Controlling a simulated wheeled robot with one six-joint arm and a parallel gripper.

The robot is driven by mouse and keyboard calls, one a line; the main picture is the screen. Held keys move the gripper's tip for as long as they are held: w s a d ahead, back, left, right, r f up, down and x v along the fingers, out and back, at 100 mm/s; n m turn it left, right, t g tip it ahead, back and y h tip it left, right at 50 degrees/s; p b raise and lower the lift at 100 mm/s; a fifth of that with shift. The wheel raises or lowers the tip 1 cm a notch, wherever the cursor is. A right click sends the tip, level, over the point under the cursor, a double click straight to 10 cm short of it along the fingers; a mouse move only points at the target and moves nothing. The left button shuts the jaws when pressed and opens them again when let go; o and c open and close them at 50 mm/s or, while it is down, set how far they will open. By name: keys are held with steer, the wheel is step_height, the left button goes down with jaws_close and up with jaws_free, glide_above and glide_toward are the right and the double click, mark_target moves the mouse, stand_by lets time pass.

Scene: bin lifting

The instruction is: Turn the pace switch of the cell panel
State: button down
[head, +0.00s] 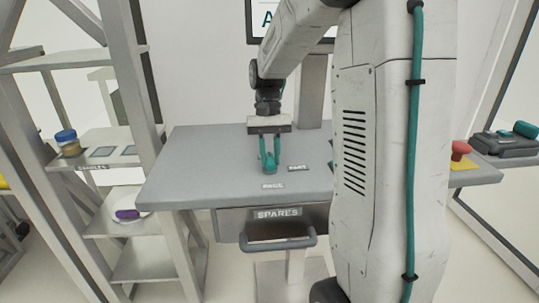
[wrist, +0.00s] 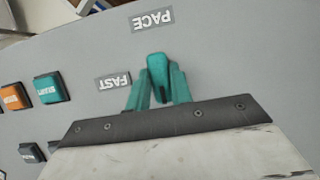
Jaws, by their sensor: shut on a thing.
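The pace switch (wrist: 158,75) is a teal knob on the grey cell panel (wrist: 225,65), beside the labels PACE (wrist: 152,19) and FAST (wrist: 113,82). My gripper (wrist: 158,88) has its teal fingers on both sides of the knob and is shut on it in the wrist view. In the head view my gripper (head: 269,160) points down onto the panel top (head: 205,160), above the PACE label; the knob is hard to tell from the fingers there. The angle of the knob's pointer cannot be told clearly.
An orange button (wrist: 14,96) and a teal START button (wrist: 50,88) sit beside the switch. A SPARES drawer (head: 240,222) with a handle is under the panel top. A shelf rack (head: 100,140) stands at left; a red button (head: 460,149) is at right.

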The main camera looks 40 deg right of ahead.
mark_target(270, 160)
steer(key=shift+w+r, duration=0.1)
steer(key=shift+w, duration=0.05)
steer(key=c, duration=1.2)
jaws_free()
steer(key=shift+c, duration=0.2)
steer(key=shift+r, duration=0.3)
step_height(270, 160, up, 3)
steer(key=shift+f, duration=0.15)
steer(key=s+a, duration=0.2)
steer(key=s, duration=0.5)
steer(key=s+a+r, duration=0.1)
steer(key=s+a, duration=0.1)
steer(key=s, duration=0.6)
steer(key=shift+s+a+r, duration=0.25)
